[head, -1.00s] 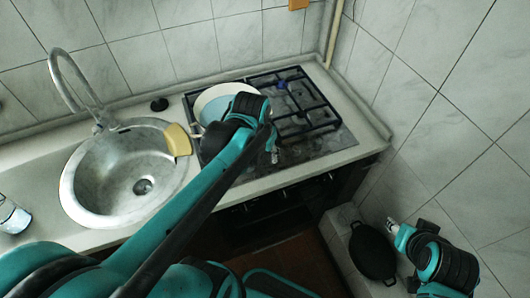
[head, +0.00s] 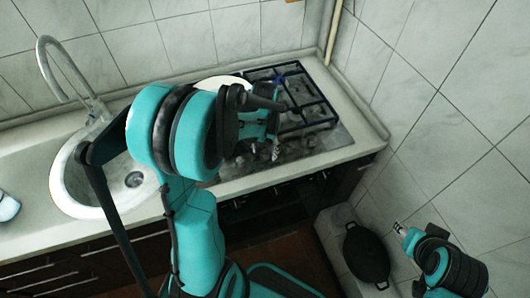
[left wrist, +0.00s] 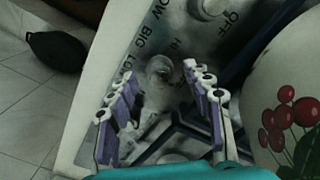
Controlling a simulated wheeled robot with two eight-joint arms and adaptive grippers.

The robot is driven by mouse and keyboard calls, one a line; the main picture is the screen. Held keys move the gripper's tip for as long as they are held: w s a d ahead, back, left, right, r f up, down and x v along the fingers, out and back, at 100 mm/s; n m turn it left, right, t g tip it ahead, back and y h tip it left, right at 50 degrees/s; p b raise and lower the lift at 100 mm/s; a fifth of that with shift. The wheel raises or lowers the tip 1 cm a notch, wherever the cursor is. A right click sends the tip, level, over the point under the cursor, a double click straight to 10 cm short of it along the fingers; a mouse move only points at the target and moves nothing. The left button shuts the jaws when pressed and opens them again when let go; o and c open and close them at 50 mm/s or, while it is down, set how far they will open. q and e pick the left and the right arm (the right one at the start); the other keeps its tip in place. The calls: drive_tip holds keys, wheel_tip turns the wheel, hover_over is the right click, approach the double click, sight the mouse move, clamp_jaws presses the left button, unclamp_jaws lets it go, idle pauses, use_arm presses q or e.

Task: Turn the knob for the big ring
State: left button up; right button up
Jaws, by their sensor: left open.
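The black-grey stove panel in the left wrist view carries pale knobs and printed words, among them BIG, HI and OFF. One knob (left wrist: 160,70) stands beside the word BIG, ahead of and between my left gripper's fingers. A second knob (left wrist: 207,8) is at the top edge near OFF. My left gripper (left wrist: 160,95) is open, with a purple-padded finger on each side and nothing held. In the head view my left gripper (head: 264,150) is over the stove's front, partly hidden by my arm. My right gripper (head: 400,229) is at lower right, its fingers unclear.
A white pot with cherries (left wrist: 290,110) is close on the right of the left wrist view; its rim (head: 222,83) shows behind my arm. The stove (head: 318,112) has black grates. A black pan (head: 366,254) is low beside the counter. The sink (head: 75,190) is left.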

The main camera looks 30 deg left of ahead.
use_arm(q)
drive_tip(key=shift+f, duration=0.35)
